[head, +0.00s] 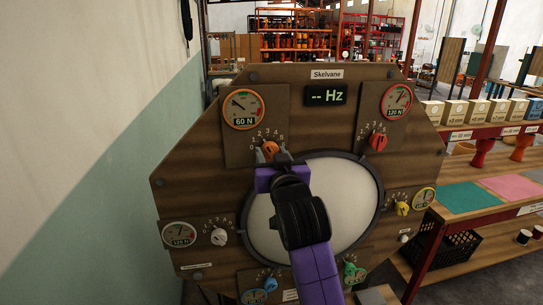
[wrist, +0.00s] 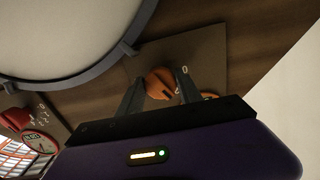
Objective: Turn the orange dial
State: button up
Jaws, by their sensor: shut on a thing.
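The orange dial (head: 268,148) is on the upper left of the wooden octagonal panel, under an orange-rimmed gauge (head: 243,108) marked 60 N. A numbered scale curves over the dial. My gripper (head: 272,158) is at the dial, hiding its lower part. In the wrist view, the two dark fingers of my gripper (wrist: 162,90) stand on either side of the orange dial (wrist: 161,83) and are shut on it. The gauge's needle points to the upper left. The dial's exact setting is hard to read.
A large white drumhead (head: 345,195) fills the panel's middle, behind my arm. A red dial (head: 378,142), a yellow dial (head: 402,208) and a white dial (head: 219,237) sit around it. The display (head: 325,95) reads "-- Hz". Shelves (head: 490,130) stand at the right, a wall at the left.

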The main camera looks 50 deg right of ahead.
jog(key=m+b, duration=0.1)
jog(key=m, duration=0.2)
jog(key=shift+f+b, duration=0.1)
jog(key=shift+b, duration=0.3)
jog(key=shift+m+b, duration=0.65)
jog(key=shift+m, duration=0.55)
jog(key=o, duration=1.3)
jog(key=shift+o, duration=0.2)
jog(key=shift+s+a, duration=0.1)
jog(key=b+v, duration=0.1)
jog(key=v, duration=0.6)
jog(key=shift+s+a, duration=0.2)
jog(key=shift+s, duration=0.05)
